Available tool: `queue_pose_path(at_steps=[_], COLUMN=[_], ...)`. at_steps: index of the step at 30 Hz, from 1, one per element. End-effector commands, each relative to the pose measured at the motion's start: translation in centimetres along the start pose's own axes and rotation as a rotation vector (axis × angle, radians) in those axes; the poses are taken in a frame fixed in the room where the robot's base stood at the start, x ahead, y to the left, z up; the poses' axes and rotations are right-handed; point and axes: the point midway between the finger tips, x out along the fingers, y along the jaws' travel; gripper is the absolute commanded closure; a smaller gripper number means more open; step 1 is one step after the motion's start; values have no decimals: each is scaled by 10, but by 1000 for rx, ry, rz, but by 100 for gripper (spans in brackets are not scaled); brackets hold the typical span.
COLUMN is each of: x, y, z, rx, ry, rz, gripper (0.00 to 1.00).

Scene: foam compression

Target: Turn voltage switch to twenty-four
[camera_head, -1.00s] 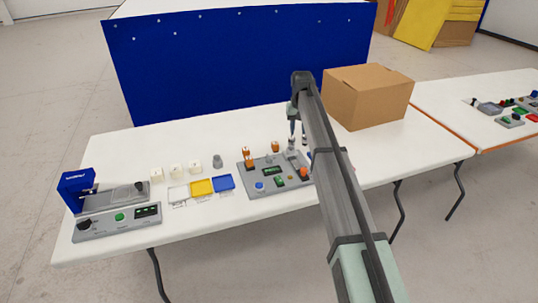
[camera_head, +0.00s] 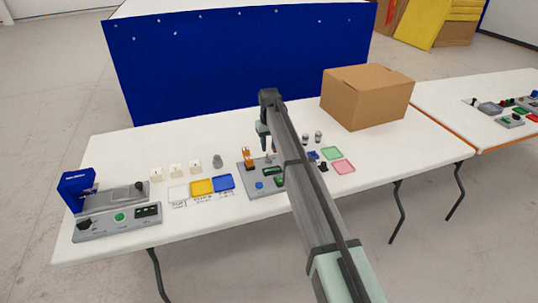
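A grey control panel (camera_head: 246,183) lies on the white table, with a blue button (camera_head: 260,185), a dark display (camera_head: 272,170) and an orange part (camera_head: 248,158) at its back left. My arm hides its right side. Another grey panel (camera_head: 120,229) at the left front has a black knob (camera_head: 84,225), a green button (camera_head: 119,216) and a display. No label is legible, so I cannot tell which control is the voltage switch. My gripper (camera_head: 267,150) points down over the back of the middle panel. Its fingers are too small to judge; contact is unclear.
A blue box-like device (camera_head: 76,188) stands at the left. White, yellow (camera_head: 201,188) and blue (camera_head: 223,182) trays lie left of the middle panel. Green (camera_head: 331,153) and pink (camera_head: 343,167) trays lie right of my arm. A cardboard box (camera_head: 367,95) stands at the back right.

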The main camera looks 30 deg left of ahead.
Motion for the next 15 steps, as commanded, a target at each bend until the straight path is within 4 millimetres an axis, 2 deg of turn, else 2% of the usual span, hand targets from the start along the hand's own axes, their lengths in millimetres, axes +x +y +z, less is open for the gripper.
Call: queue_pose_path(at_steps=[6, 15], x=[33, 52], y=[0, 0], z=[0, 0], rx=[0, 0], ry=[-1, 1], rz=[0, 0], gripper=[64, 64])
